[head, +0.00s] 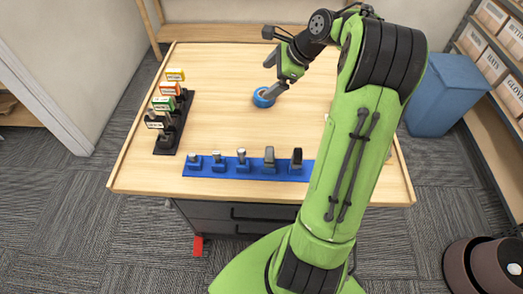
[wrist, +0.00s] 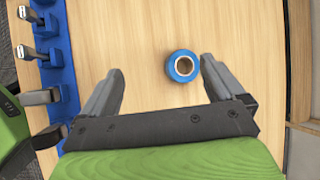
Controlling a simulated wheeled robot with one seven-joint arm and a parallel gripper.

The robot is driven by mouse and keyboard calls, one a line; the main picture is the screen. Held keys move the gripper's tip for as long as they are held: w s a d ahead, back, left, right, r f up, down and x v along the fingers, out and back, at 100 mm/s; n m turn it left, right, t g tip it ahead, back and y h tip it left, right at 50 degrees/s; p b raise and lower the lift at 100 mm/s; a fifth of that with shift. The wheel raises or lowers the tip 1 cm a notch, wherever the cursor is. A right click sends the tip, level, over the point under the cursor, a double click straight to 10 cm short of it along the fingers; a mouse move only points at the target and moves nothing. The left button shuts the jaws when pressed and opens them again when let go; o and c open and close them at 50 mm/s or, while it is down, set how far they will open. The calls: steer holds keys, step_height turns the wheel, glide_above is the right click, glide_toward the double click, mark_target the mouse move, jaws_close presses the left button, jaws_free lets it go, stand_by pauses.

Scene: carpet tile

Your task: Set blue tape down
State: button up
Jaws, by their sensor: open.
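The blue tape (head: 262,98) is a small roll lying flat on the wooden table (head: 225,75), near its middle. In the wrist view the blue tape (wrist: 182,66) shows its round hole and lies ahead of the fingertips, nearer the right finger. My gripper (head: 272,76) is open and empty, beside and a little above the roll in the head view. Its two grey fingers stand wide apart in the wrist view (wrist: 158,80). I cannot tell whether a finger touches the roll.
A blue rack (head: 228,172) with several upright tools lies along the front edge. A black rack (head: 172,138) with colored boxes stands at the left. A blue bin (head: 447,90) and shelves of boxes are at the right. The table's middle is mostly clear.

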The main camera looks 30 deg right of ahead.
steer(key=s+a+r+n+g+h, duration=0.1)
steer(key=s+a+r+n, duration=0.1)
steer(key=a+n, duration=0.3)
steer(key=s+a+r+n+h, duration=0.1)
steer(key=s+a+r+n, duration=0.15)
steer(key=a, duration=0.45)
steer(key=s+a+n+h, duration=0.1)
steer(key=s+a+n, duration=0.3)
steer(key=s+n, duration=0.4)
steer(key=s+a+n, duration=0.5)
steer(key=s+n, duration=0.3)
steer(key=s, duration=0.4)
steer(key=shift+h, duration=0.4)
steer(key=shift+a+n, duration=0.15)
steer(key=shift+n, duration=0.1)
